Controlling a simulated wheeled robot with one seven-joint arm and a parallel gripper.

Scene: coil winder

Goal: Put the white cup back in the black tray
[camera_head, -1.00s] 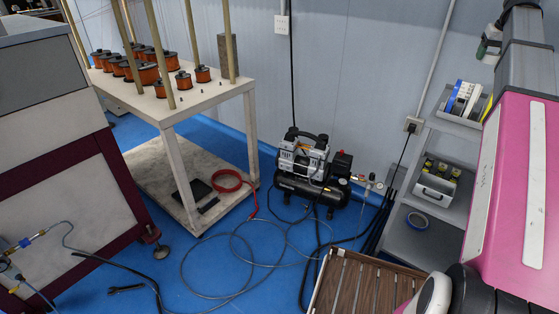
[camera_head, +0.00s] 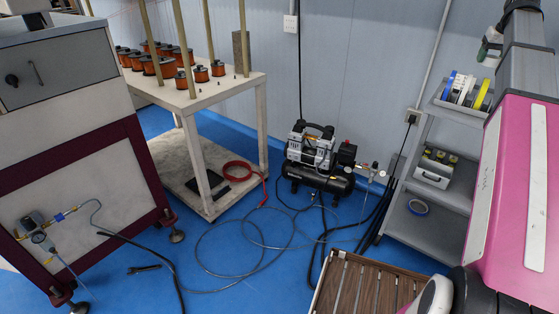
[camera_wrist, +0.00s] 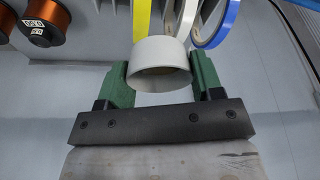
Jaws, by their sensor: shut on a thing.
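The white cup (camera_wrist: 160,55) is between the green fingers of my gripper (camera_wrist: 160,75) in the wrist view.
A grey shelf unit (camera_head: 452,203) at right holds a bin of tape rolls (camera_head: 465,90). A compressor (camera_head: 318,165) and looping hoses cover the middle floor. Copper coils (camera_head: 180,80) stand on the white table (camera_head: 205,95). A cabinet (camera_head: 75,190) stands at left.

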